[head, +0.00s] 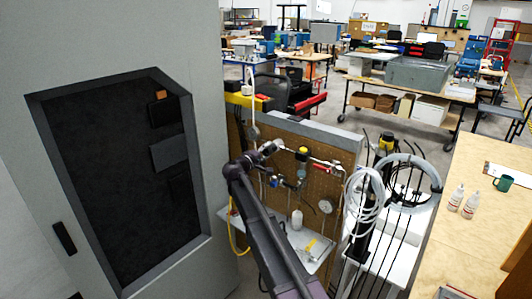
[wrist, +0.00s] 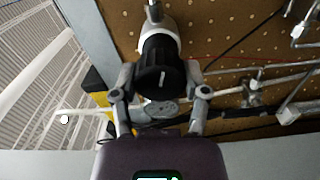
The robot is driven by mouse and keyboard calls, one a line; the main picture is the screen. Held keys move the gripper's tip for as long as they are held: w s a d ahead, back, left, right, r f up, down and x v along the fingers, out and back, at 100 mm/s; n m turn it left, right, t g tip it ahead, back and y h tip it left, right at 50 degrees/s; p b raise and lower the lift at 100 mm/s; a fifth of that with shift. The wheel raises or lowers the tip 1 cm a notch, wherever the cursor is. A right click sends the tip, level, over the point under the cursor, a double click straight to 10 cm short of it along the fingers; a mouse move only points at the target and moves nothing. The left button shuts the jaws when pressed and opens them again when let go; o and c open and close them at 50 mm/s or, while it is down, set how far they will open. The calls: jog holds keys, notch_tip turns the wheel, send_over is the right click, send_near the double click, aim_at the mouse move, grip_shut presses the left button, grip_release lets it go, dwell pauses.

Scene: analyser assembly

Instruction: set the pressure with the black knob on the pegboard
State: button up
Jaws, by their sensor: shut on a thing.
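In the wrist view the black knob (wrist: 161,82), with a white mark on its face, sits on a pale fitting in front of the brown pegboard (wrist: 222,30). My gripper (wrist: 159,84) is shut on the knob, one finger on each side of it. In the head view my gripper (head: 266,150) is at the upper left part of the pegboard (head: 325,184). There the knob is too small and hidden by the gripper to make out. A round gauge (head: 325,206) hangs on the right of the board.
A large grey cabinet (head: 215,130) stands close on the left. Pipes and valves (wrist: 252,92) run beside the knob. A white tray (head: 312,264) lies below the board, with a bottle (head: 297,219) over it. Coiled white tubing (head: 365,195) hangs at right, near a wooden table (head: 470,240).

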jog(key=m, duration=0.6)
jog(key=shift+w+r+m, duration=0.1)
jog(key=shift+w+m, duration=0.05)
jog(key=shift+m, duration=0.15)
jog(key=m, duration=0.6)
jog(key=shift+m, duration=0.3)
jog(key=o, duration=1.1)
jog(key=shift+o, duration=0.2)
jog(key=v, duration=1.2)
jog(key=shift+d, duration=0.15)
